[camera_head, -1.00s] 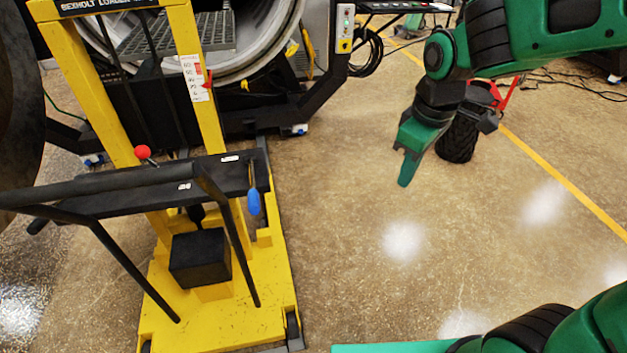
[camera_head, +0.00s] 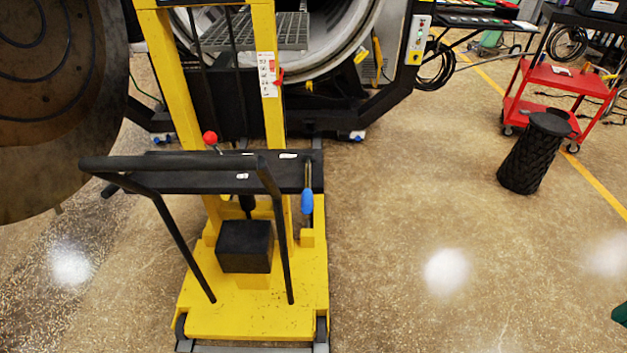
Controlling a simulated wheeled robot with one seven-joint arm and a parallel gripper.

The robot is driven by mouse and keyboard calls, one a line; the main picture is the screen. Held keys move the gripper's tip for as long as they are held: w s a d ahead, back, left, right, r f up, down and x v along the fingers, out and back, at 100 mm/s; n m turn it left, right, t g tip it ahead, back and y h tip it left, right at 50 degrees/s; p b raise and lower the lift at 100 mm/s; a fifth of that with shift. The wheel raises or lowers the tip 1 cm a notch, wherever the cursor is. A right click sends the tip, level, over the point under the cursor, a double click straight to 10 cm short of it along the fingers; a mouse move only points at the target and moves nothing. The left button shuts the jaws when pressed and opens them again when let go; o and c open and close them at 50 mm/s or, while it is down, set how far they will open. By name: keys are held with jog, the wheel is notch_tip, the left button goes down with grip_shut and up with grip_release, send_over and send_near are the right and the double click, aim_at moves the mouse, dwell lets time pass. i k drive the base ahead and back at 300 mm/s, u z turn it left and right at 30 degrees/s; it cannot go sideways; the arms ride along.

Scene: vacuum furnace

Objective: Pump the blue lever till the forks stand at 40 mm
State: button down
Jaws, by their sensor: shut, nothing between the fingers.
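The blue lever (camera_head: 307,201) hangs down at the right end of the black crossbar of the yellow loader (camera_head: 256,312). The loader's right mast post carries a white height scale (camera_head: 266,75) with a red pointer (camera_head: 279,77) beside its lower half. The scale's figures are too small to read. The forks cannot be made out behind the mast and crossbar. My gripper is not in view; only a small green piece of my arm shows at the right edge. Nothing touches the lever.
A red ball knob (camera_head: 210,138) and a black push handle (camera_head: 170,163) are left of the lever. The open round furnace (camera_head: 345,35) stands behind. A black bin (camera_head: 534,152) and red cart (camera_head: 565,78) stand at right. The floor right of the loader is clear.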

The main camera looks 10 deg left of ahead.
aim_at(307, 196)
jog(key=k, duration=0.6)
jog(key=u, duration=0.45)
jog(key=i, duration=1.1)
jog(key=z, duration=0.5)
